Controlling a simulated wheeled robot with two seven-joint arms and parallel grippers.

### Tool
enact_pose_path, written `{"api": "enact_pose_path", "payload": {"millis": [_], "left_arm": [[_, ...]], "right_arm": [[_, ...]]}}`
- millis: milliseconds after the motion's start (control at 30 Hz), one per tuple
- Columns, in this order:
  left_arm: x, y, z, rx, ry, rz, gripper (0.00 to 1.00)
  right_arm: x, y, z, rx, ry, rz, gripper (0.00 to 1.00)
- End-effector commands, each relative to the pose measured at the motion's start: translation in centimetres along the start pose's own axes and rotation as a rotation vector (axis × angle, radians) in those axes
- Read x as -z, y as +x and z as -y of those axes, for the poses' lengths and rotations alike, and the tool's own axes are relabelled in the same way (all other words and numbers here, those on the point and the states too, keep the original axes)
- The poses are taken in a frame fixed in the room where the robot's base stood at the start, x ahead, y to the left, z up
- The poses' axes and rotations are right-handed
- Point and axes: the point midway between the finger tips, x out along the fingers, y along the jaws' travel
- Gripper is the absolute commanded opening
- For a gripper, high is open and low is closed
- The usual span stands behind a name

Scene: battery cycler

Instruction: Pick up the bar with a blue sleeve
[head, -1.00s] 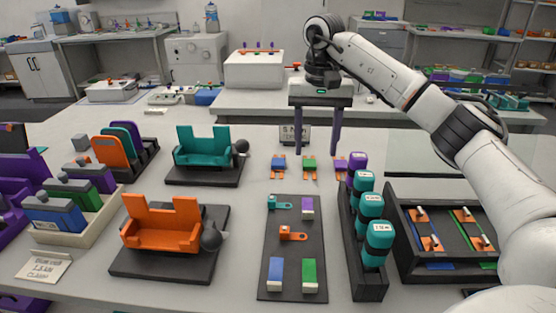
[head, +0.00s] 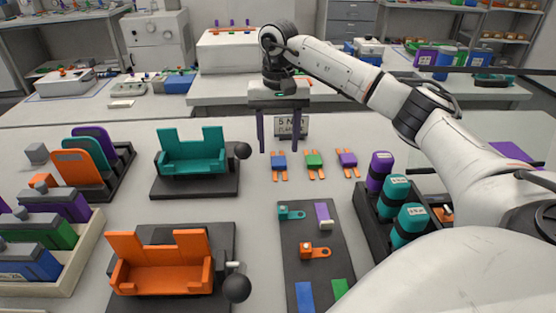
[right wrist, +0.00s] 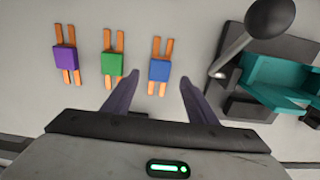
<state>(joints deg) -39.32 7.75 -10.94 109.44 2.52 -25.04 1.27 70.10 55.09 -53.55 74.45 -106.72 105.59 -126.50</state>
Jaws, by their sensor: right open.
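The bar with a blue sleeve (head: 279,161) lies on the light table in the head view, leftmost of three alike pieces. It has two orange prongs at each end of the sleeve. In the right wrist view the blue-sleeved bar (right wrist: 159,70) lies between and beyond the finger tips. My right gripper (head: 278,149) is open and empty, pointing down above and just behind the bar; contact is not visible. Its two dark fingers also show in the right wrist view (right wrist: 158,76). My left gripper is out of view.
Green-sleeved (head: 314,160) and purple-sleeved (head: 347,159) bars lie to the right. A teal clamp fixture (head: 193,152) with a dark ball lever stands left. A dark board (head: 314,271) with small parts lies in front.

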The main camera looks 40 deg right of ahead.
Motion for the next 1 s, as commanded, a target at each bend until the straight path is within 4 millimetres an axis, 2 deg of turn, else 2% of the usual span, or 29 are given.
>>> {"api": "enact_pose_path", "payload": {"millis": [100, 233, 533, 833, 1000], "left_arm": [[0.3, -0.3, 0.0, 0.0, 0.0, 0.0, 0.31], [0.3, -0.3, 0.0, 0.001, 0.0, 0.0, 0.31], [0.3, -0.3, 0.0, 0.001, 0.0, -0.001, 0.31], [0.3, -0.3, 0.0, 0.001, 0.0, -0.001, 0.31], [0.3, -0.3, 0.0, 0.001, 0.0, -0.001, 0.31]], "right_arm": [[-0.2, 1.9, -0.2, -0.004, 0.0, 0.004, 0.52], [-0.2, 3.6, -0.2, -0.003, 0.001, 0.002, 0.52], [-0.2, 4.2, -0.1, -0.001, 0.0, 0.0, 0.52], [-0.2, 4.2, -0.1, -0.001, 0.0, 0.0, 0.05], [-0.1, 4.1, -0.1, 0.0, 0.001, 0.0, 0.05]]}}
